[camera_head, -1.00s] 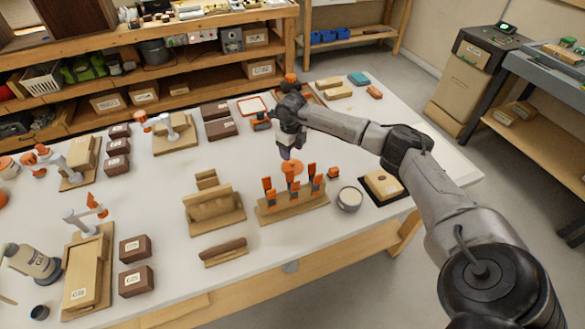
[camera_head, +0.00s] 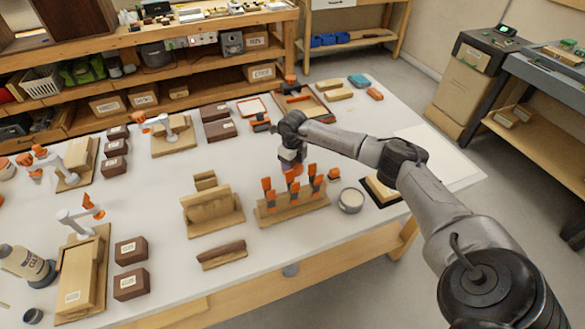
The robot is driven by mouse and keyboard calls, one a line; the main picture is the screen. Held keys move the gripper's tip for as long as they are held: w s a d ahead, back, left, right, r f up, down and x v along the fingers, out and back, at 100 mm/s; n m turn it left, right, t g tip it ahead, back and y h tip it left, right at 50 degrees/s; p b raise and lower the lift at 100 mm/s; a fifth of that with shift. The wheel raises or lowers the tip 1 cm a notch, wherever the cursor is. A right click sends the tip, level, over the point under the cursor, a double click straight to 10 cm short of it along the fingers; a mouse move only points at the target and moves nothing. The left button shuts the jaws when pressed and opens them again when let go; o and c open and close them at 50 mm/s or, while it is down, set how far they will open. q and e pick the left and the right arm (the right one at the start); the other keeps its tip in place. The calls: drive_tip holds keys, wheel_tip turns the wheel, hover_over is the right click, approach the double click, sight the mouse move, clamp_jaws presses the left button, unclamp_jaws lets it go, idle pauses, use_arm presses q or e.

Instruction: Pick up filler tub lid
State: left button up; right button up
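My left gripper is not in view.
The clamp rack (camera_head: 310,204) stands just in front of my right gripper. A wooden holder (camera_head: 215,222) is to its left, and a dark mat (camera_head: 398,199) with a wooden block is right of the tub. The white table (camera_head: 255,165) is clear left of the gripper.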

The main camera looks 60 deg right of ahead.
drive_tip(key=c, duration=1)
drive_tip(key=shift+o, duration=0.2)
drive_tip(key=shift+r, duration=0.15)
